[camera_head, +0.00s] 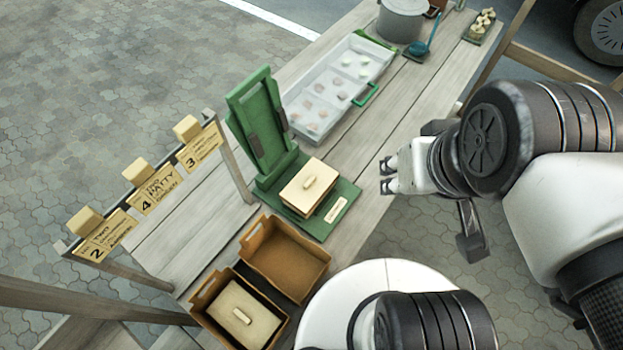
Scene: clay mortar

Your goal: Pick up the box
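A cream box with a small knob on its lid (309,187) sits on the base of a green stand (338,214). An open brown box (285,257), apparently empty, stands in front of the stand on the wooden table. A second brown box (208,293) is beside it at the lower left, with a cream lidded block (240,315) inside. My gripper (387,175) points left, to the right of the green stand near the table's right edge. Its fingertips are apart, with nothing between them. It touches none of the boxes.
A clear tray of small pieces with green handles (341,86) lies behind the stand. A grey pot (402,20) and a blue ladle (421,46) are at the far end. A rack of numbered signs (153,189) lines the left edge.

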